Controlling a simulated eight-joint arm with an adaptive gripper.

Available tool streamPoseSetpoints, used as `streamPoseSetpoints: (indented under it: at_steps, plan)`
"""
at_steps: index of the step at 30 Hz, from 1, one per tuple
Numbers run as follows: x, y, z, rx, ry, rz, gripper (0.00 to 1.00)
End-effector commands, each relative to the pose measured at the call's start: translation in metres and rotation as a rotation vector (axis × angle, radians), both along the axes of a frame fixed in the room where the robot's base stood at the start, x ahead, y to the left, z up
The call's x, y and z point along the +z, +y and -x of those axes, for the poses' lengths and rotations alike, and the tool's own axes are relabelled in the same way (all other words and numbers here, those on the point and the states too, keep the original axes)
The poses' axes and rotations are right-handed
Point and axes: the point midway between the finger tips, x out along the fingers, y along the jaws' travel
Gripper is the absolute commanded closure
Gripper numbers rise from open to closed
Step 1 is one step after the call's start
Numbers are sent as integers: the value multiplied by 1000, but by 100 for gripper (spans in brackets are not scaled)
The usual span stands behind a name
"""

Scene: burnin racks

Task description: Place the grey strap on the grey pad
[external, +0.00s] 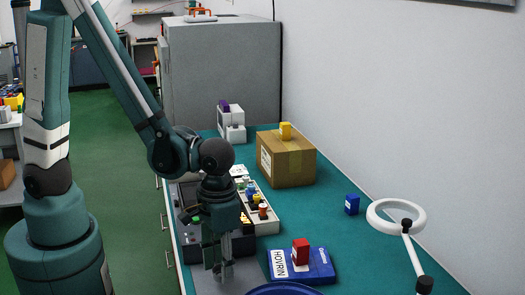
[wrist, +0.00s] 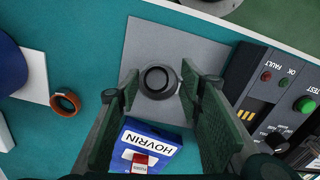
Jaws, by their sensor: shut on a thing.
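The grey strap (wrist: 157,82), a dark ring-shaped coil, sits between my fingertips in the wrist view. My gripper (wrist: 158,84) is shut on it. The strap shows over the grey pad (wrist: 195,48), a flat square, with bare pad around it; whether it touches the pad I cannot tell. In the external view my gripper (external: 219,268) points down over the grey pad (external: 247,274) at the near end of the bench. The strap is hard to make out there.
An orange ring (wrist: 65,103) lies apart on the teal bench. A blue HOVRIN box (external: 318,265) with a red block (external: 300,250) is right of the pad. A dark panel with buttons (wrist: 275,90) borders the pad. A ring lamp (external: 396,203) stands at right.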

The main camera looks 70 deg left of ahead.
Motion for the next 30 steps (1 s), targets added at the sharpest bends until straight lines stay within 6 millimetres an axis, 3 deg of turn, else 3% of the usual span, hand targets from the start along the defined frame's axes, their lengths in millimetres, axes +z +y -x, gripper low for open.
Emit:
streamPoseSetpoints:
  at_steps: [12, 28, 29, 30]
  plan:
    - [-32, 0, 0, 0, 0, 0, 72]
    - [-37, 0, 0, 0, 0, 0, 72]
    - [-37, 0, 0, 0, 0, 0, 61]
    - [-36, 0, 0, 0, 0, 0, 55]
